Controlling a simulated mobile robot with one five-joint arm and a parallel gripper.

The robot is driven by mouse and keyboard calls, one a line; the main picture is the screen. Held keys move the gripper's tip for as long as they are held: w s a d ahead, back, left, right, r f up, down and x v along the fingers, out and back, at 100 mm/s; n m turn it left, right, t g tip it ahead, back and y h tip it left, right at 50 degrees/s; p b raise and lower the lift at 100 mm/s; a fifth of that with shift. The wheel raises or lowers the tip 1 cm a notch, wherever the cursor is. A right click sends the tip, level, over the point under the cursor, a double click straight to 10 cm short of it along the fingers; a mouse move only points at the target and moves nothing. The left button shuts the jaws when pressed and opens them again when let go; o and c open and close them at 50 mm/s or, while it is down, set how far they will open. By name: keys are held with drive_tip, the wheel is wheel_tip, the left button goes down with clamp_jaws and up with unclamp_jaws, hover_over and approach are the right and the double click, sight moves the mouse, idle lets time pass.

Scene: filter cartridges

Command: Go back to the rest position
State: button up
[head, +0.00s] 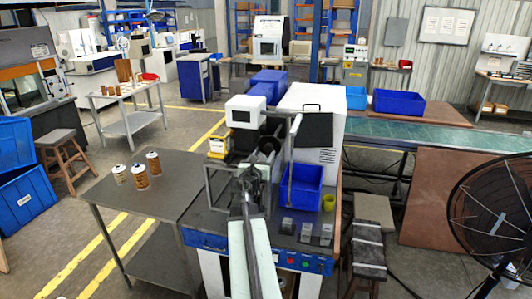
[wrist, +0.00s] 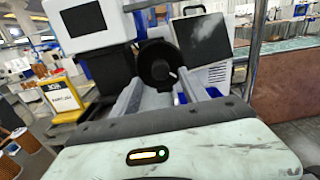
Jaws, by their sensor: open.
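My gripper (head: 250,174) reaches forward over the workbench in the head view, in front of the machine. In the wrist view my gripper (wrist: 163,82) shows two grey fingers spread apart with nothing held between them. A dark round machine part (wrist: 159,64) shows beyond the fingers. Three filter cartridges stand upright on the grey side table: a left one (head: 120,175), a middle one (head: 140,176) and a right one (head: 153,163). A brown cartridge (wrist: 26,139) also shows at the left of the wrist view.
The white machine (head: 313,110) stands behind. The grey side table (head: 170,190) is mostly bare. A stool (head: 367,250) stands at the right.

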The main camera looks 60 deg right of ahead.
drive_tip(key=v, duration=0.3)
